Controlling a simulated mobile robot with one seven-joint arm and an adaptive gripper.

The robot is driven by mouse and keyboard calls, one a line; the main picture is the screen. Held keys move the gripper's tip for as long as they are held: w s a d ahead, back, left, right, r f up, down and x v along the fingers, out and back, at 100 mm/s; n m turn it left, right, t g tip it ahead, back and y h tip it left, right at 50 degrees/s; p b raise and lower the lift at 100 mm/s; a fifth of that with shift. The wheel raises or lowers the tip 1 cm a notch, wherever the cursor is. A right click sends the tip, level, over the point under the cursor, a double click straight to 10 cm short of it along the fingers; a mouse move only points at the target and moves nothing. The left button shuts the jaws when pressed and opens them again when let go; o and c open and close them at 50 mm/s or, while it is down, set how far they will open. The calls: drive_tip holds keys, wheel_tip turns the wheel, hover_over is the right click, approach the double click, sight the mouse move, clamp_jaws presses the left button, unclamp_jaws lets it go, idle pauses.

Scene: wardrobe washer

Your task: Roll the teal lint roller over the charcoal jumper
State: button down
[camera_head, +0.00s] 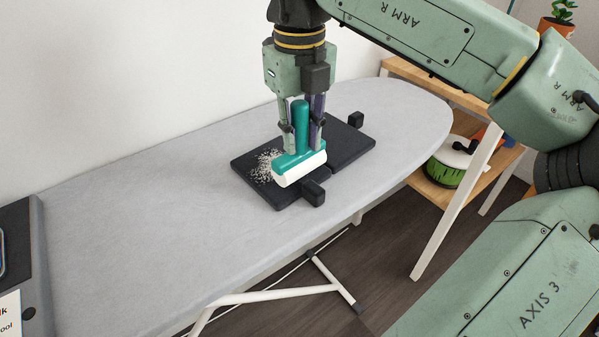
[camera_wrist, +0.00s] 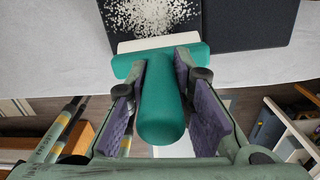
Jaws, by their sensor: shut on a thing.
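The teal lint roller (camera_head: 301,127) has an upright teal handle and a white roll (camera_head: 299,168) at its lower end. My gripper (camera_head: 301,136) is shut on the handle, with a finger on each side. In the wrist view the teal handle (camera_wrist: 162,105) sits between the purple finger pads. The charcoal jumper (camera_head: 347,140) lies folded flat on the ironing board. A patch of pale lint (camera_head: 264,166) lies on its left part and also shows in the wrist view (camera_wrist: 152,15). The roll is over the jumper's near part, beside the lint; I cannot tell whether it touches the cloth.
The grey ironing board (camera_head: 150,185) is clear to the left of the jumper. A dark device (camera_head: 20,245) stands at its left end. A wooden shelf (camera_head: 440,190) with a green pot (camera_head: 446,170) stands beyond the right edge. A white wall runs behind.

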drive_tip(key=shift+f+b, duration=0.45)
drive_tip(key=shift+f, duration=0.15)
idle(0.4)
drive_tip(key=w+a, duration=0.1)
drive_tip(key=w, duration=0.1)
drive_tip(key=w+a+p, duration=0.1)
drive_tip(key=a, duration=0.1)
drive_tip(key=shift+w+r, duration=0.15)
drive_tip(key=shift+w, duration=0.25)
drive_tip(key=shift+w+a, duration=0.15)
drive_tip(key=w+a+p, duration=0.2)
drive_tip(key=w+a, duration=0.1)
drive_tip(key=shift+w, duration=0.25)
drive_tip(key=shift+w+a, duration=0.15)
drive_tip(key=shift+w, duration=0.1)
idle(0.3)
